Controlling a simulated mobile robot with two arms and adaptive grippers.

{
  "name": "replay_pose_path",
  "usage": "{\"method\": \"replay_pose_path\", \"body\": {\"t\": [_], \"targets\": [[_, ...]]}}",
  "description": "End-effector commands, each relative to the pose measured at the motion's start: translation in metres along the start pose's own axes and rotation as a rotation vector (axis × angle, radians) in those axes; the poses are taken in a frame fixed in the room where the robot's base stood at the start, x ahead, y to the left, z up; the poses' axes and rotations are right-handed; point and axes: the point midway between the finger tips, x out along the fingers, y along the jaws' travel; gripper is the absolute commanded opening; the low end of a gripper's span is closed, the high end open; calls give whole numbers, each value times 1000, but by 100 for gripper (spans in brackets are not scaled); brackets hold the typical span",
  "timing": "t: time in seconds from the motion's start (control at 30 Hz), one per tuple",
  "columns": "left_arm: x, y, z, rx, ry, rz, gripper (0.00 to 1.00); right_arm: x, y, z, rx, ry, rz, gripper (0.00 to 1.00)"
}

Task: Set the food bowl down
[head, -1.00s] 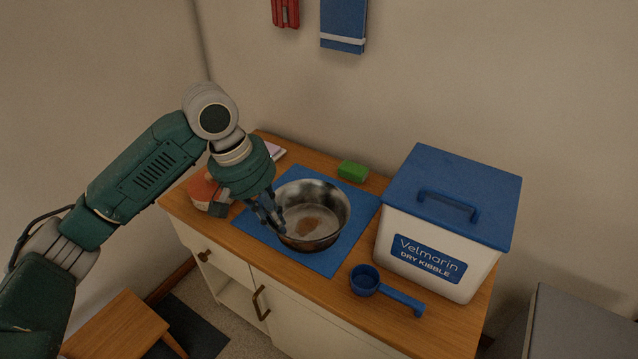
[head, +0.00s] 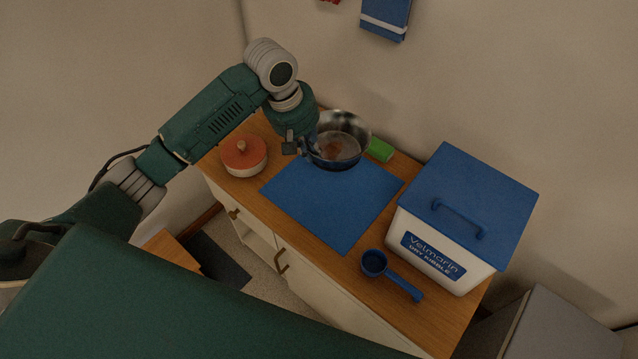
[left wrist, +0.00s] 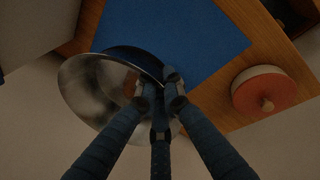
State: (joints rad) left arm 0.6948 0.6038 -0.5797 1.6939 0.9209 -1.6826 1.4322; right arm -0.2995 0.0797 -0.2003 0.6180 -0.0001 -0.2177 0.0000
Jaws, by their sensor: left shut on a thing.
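The food bowl (head: 348,128) is shiny metal with a little brown stuff at its bottom. It is over the back edge of the blue mat (head: 330,208), near the wall. My left gripper (head: 309,153) is shut on its near-left rim. In the left wrist view the fingers (left wrist: 160,92) close on the rim of the bowl (left wrist: 85,88), and the mat (left wrist: 180,30) lies beside it. The bowl looks raised, but its height over the counter is hard to tell. My right gripper is not in view.
A red-lidded pot (head: 244,158) stands left of the mat. A green block (head: 381,150) is just right of the bowl. A blue scoop (head: 388,275) and the kibble bin (head: 440,247) are at the right. The mat is mostly bare.

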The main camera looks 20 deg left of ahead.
Motion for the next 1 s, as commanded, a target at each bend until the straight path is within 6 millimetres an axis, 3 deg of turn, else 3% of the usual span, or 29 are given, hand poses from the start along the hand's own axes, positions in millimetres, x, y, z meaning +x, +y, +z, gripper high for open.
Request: {"method": "replay_pose_path", "body": {"t": [0.2, 0.4, 0.57, 0.8, 1.0], "targets": [[58, -17, 0, -1, -1, -2, 0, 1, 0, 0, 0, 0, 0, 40], [96, -27, 0, 1, 1, 0, 0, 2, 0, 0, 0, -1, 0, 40], [108, -30, 0, 1, 1, 2, 0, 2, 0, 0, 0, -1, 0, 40], [141, -39, 0, 1, 0, 1, 0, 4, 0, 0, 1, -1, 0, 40], [147, -40, 0, 2, 2, 4, 0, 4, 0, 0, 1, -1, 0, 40]]}}
